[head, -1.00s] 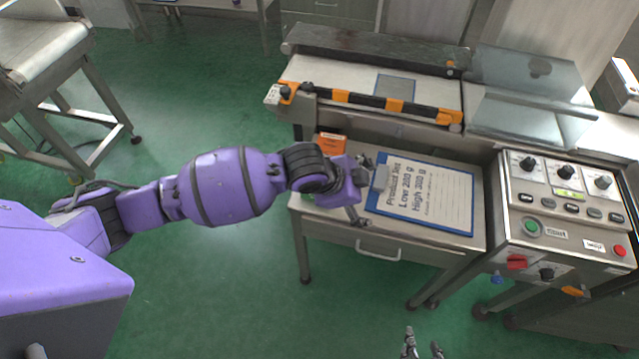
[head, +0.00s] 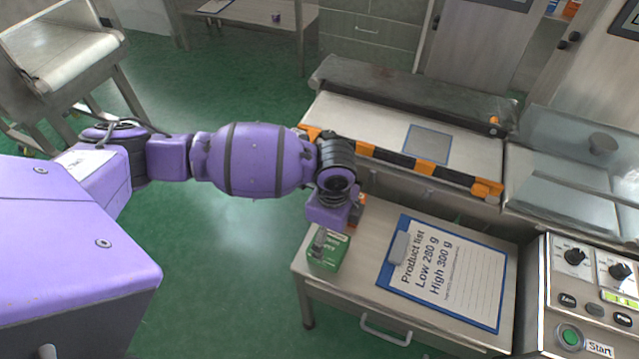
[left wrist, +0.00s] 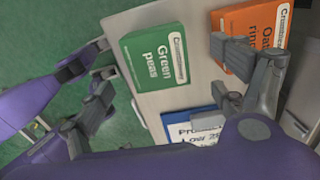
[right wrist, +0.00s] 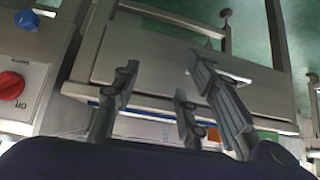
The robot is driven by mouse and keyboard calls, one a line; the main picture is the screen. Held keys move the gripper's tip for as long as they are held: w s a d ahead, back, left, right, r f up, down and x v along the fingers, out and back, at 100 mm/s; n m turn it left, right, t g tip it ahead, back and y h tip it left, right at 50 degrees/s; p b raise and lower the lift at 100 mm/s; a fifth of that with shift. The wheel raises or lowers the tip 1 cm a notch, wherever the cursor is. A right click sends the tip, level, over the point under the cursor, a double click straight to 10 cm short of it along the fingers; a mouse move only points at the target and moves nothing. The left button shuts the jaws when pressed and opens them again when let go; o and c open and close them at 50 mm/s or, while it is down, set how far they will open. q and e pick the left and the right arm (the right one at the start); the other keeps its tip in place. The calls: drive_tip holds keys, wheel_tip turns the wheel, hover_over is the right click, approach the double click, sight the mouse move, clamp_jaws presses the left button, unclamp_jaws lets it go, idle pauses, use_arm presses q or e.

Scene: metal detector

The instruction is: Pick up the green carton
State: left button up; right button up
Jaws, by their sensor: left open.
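The green carton (head: 328,258), labelled "Green peas", lies at the left end of the small metal table (head: 345,285). It also shows in the left wrist view (left wrist: 158,58), flat and seen from above. My left gripper (head: 326,236) is over the carton, pointing down. In the left wrist view my left gripper (left wrist: 163,72) has its fingers spread wide, one group on either side of the carton, with nothing held. Whether a finger touches the carton I cannot tell. My right gripper (right wrist: 162,65) is open and empty in the right wrist view, with the table's side beyond it.
An orange carton (left wrist: 250,38) lies close beside the green one, near a left finger. A blue clipboard (head: 388,275) with a product list lies to the right on the table. A conveyor (head: 385,120) runs behind, and a control panel (head: 552,300) stands at the right.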

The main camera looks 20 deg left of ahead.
sight(329, 243)
use_arm(q)
drive_tip(key=f, duration=0.3)
drive_tip(key=shift+s+f, duration=0.3)
drive_tip(key=shift+s, duration=0.05)
drive_tip(key=f, duration=0.2)
drive_tip(key=shift+w+a+f, duration=0.1)
drive_tip(key=shift+w+f, duration=0.15)
drive_tip(key=shift+f, duration=0.5)
drive_tip(key=c, duration=1.4)
drive_tip(key=shift+c, duration=0.2)
use_arm(e)
drive_tip(key=shift+s+d+f, duration=0.1)
drive_tip(key=shift+s+f, duration=0.2)
drive_tip(key=shift+s, duration=0.25)
drive_tip(key=shift+s+f, duration=0.3)
drive_tip(key=shift+s, duration=0.25)
